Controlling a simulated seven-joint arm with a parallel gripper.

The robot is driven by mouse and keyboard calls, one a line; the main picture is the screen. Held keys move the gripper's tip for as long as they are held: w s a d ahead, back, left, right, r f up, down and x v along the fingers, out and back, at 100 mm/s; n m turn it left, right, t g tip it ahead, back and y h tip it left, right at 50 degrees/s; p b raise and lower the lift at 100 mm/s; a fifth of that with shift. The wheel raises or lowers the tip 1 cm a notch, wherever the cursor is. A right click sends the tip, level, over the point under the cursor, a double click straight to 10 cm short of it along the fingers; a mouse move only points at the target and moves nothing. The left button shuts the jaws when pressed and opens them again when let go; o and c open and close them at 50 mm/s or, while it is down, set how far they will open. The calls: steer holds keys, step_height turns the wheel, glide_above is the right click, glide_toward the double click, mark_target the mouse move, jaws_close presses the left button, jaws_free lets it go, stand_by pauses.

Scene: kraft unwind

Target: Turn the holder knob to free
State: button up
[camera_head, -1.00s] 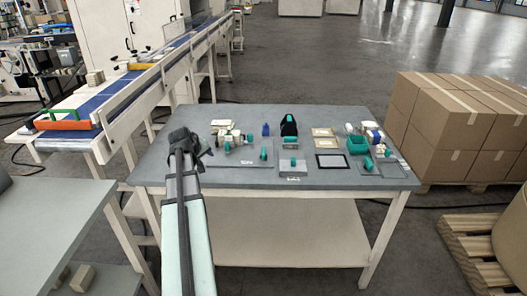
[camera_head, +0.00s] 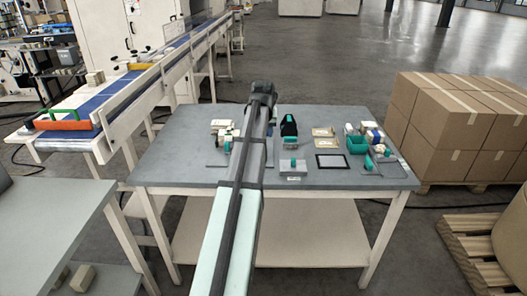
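My gripper (camera_head: 263,92) is a dark shape at the far end of my arm, over the back part of the table. Its fingers are too small and turned away to see if they are open. I cannot tell for sure which part is the holder knob. A teal knob-like part (camera_head: 293,163) stands on a small grey block (camera_head: 293,173) at the table's front middle. Another teal part (camera_head: 368,164) stands at the right. A holder with pale parts (camera_head: 222,130) is at the left, partly hidden by my arm. My gripper appears apart from all of these.
The grey table (camera_head: 175,160) also bears a black and teal device (camera_head: 289,126), a teal bin (camera_head: 357,145), a black-framed plate (camera_head: 331,161) and pale cards (camera_head: 324,138). A conveyor (camera_head: 160,65) runs at the left. Stacked cartons (camera_head: 455,125) stand at the right.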

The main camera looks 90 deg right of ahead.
steer(key=x, duration=1.3)
jaws_close()
